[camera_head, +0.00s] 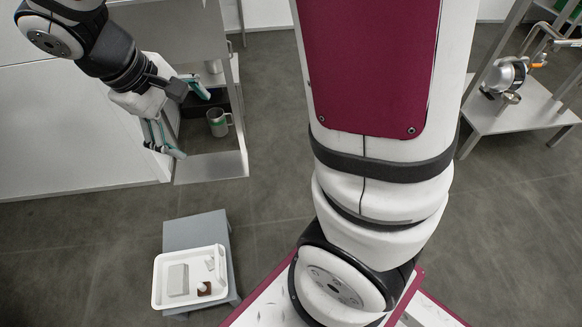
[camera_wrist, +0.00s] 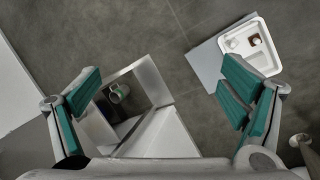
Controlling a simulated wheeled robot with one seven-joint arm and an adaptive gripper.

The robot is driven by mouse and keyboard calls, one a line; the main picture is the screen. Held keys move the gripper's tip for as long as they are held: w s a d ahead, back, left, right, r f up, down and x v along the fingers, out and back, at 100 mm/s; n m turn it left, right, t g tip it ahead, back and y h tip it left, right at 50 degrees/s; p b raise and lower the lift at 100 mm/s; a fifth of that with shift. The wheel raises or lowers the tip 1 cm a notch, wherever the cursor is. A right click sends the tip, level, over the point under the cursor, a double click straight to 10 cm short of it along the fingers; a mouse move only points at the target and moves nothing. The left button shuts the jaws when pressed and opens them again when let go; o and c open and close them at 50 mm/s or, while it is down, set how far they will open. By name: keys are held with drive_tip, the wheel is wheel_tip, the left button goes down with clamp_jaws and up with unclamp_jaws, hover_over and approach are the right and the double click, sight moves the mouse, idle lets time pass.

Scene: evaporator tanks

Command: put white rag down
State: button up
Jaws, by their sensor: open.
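My gripper (camera_head: 190,124) is open and empty, high at the left in the head view. I cannot make out a white rag for certain. A flat pale grey-white piece (camera_head: 178,280) lies in a white tray (camera_head: 158,292), apart from my gripper. I cannot tell whether it is cloth. The tray also shows in the wrist view (camera_wrist: 275,62), partly behind the right finger.
The tray stands on a low grey stand (camera_head: 190,233), with a small brown item (camera_head: 205,289) and small pale pieces inside. A grey-green mug (camera_head: 218,122) sits in an open cabinet (camera_head: 212,166) near my gripper. A metal table (camera_head: 515,117) stands far right.

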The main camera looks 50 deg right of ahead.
drive_tip(key=s+r+m+y, duration=0.2)
drive_tip(key=s+r, duration=0.1)
drive_tip(key=s, duration=1)
drive_tip(key=s+r+m+y, duration=0.2)
drive_tip(key=s+r, duration=0.2)
drive_tip(key=s, duration=0.8)
drive_tip(key=shift+s+d+r, duration=0.15)
drive_tip(key=shift+s+d, duration=0.05)
drive_tip(key=shift+s, duration=0.15)
wheel_tip(320, 180, up, 33)
drive_tip(key=t+p, duration=0.3)
drive_tip(key=p, duration=2.8)
drive_tip(key=shift+d+t, duration=0.3)
drive_tip(key=shift+t, duration=0.1)
